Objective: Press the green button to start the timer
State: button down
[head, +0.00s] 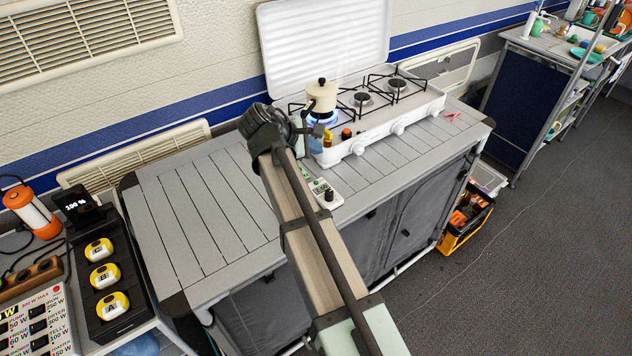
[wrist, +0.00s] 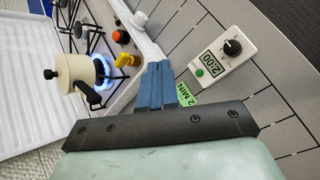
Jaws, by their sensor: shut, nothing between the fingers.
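The white timer (wrist: 222,55) lies on the slatted counter, with a black knob (wrist: 232,47), a display reading 2:00 and the green button (wrist: 199,72) at its end nearer my gripper. In the head view the timer (head: 325,195) is near the counter's front edge, partly beside my arm. My gripper (wrist: 155,72) has its blue fingers together and empty. In the wrist view the fingertips are left of the green button, apart from it in the picture. A green "2 MIN" label (wrist: 189,93) shows beside the fingers, partly hidden. In the head view my gripper (head: 315,142) is between stove and timer.
A cream kettle (head: 322,94) stands on a lit blue burner of the white stove (head: 398,125). The counter (head: 190,220) is clear to the left.

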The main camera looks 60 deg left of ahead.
jog(key=shift+f, duration=0.1)
send_over(314, 185)
jog(key=shift+f, duration=4.3)
jog(key=shift+f, duration=0.25)
jog(key=shift+f, duration=0.2)
jog(key=shift+f, duration=0.35)
jog(key=shift+r, duration=0.8)
jog(key=shift+r, duration=0.15)
jog(key=shift+r, duration=2.35)
